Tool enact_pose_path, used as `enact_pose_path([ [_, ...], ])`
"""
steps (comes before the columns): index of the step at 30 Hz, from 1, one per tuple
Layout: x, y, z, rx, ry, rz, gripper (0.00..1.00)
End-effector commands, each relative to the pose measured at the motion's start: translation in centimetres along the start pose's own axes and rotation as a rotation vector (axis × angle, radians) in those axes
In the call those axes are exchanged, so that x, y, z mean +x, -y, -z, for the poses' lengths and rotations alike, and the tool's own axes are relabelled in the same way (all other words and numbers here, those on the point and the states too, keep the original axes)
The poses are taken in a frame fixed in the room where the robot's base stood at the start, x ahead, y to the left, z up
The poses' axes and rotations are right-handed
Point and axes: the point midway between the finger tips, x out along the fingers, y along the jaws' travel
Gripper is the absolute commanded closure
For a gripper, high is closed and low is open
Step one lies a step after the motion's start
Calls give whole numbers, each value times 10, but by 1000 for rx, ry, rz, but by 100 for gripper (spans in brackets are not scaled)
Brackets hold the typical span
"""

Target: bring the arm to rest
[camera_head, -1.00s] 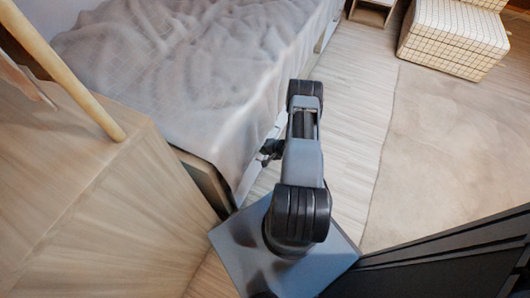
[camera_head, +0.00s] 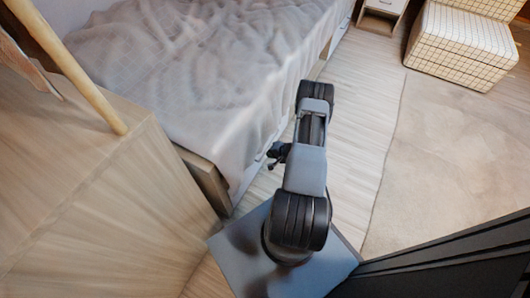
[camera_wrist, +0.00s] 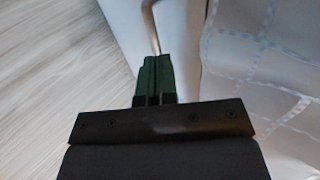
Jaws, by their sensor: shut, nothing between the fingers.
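My arm (camera_head: 305,165) stands over its base plate, bent, beside the bed in the head view. My gripper (camera_wrist: 157,75) is in the wrist view with its green fingers together and nothing seen between them. A curved metal handle (camera_wrist: 151,25) on a white drawer front (camera_wrist: 128,22) is just beyond the fingertips. I cannot tell whether the fingers touch the handle. In the head view only a dark part of the gripper (camera_head: 277,152) shows at the bed's side, and its fingertips are hard to make out.
The bed (camera_head: 190,70) with a rumpled grey cover lies left of the arm. A wooden cabinet (camera_head: 100,210) is at the left, a dark panel (camera_head: 450,265) at the lower right. A checked seat (camera_head: 460,45) and small nightstand (camera_head: 383,12) are at the back. Rug (camera_head: 440,160) and floor are clear.

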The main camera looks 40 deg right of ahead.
Motion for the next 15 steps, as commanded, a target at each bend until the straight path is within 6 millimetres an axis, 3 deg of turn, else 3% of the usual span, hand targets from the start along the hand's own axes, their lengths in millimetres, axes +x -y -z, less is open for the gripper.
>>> enact_pose_path([
  [1, -16, 3, 2, 5, -5, -1, 100],
  [6, -49, -1, 3, 10, -10, -2, 100],
  [15, -76, -2, 2, 7, -6, -2, 100],
])
